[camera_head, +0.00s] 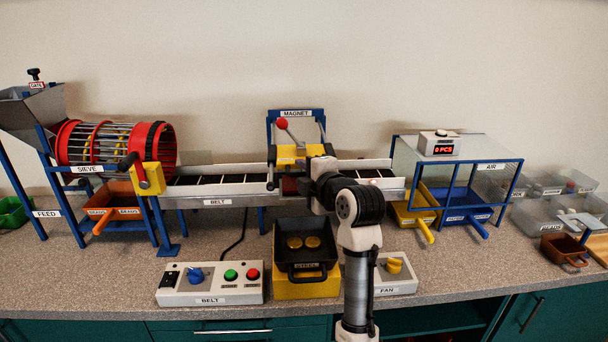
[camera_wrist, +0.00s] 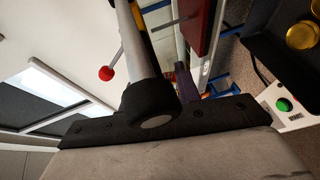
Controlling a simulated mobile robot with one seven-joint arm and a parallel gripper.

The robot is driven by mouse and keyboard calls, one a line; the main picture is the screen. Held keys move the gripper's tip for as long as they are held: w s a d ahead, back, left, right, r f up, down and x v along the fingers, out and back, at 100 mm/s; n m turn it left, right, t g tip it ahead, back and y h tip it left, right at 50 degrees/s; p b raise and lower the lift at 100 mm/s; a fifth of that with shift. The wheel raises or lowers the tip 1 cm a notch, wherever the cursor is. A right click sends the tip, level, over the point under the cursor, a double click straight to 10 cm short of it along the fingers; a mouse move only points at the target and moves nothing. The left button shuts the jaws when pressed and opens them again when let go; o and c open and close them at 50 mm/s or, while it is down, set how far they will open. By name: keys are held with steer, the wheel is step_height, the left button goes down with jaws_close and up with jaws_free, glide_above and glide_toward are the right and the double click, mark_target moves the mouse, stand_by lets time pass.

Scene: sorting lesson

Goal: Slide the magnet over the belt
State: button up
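The magnet unit stands over the middle of the belt (camera_head: 220,189), under a blue frame (camera_head: 296,113) labelled MAGNET. Its yellow block (camera_head: 287,153) has a lever with a red ball (camera_head: 282,124), and a dark bar shows at its left side. The red ball also shows in the wrist view (camera_wrist: 106,73). My gripper (camera_head: 311,187) is at the front right of the magnet unit, close to the belt's front edge. In the wrist view a pale bar and a dark round end are right before my gripper (camera_wrist: 158,112). Its fingertips cannot be made out, so a grasp cannot be confirmed.
A black tray (camera_head: 305,273) labelled STEEL, holding two gold discs, stands below in a yellow holder. The belt control box (camera_head: 209,299) and fan box (camera_head: 396,287) flank it. The red sieve (camera_head: 164,147) is left; the air box (camera_head: 499,184) is right.

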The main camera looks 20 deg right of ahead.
steer(key=b+v, duration=0.2)
steer(key=v, duration=1.2)
steer(key=shift+f, duration=0.2)
steer(key=shift+c, duration=0.4)
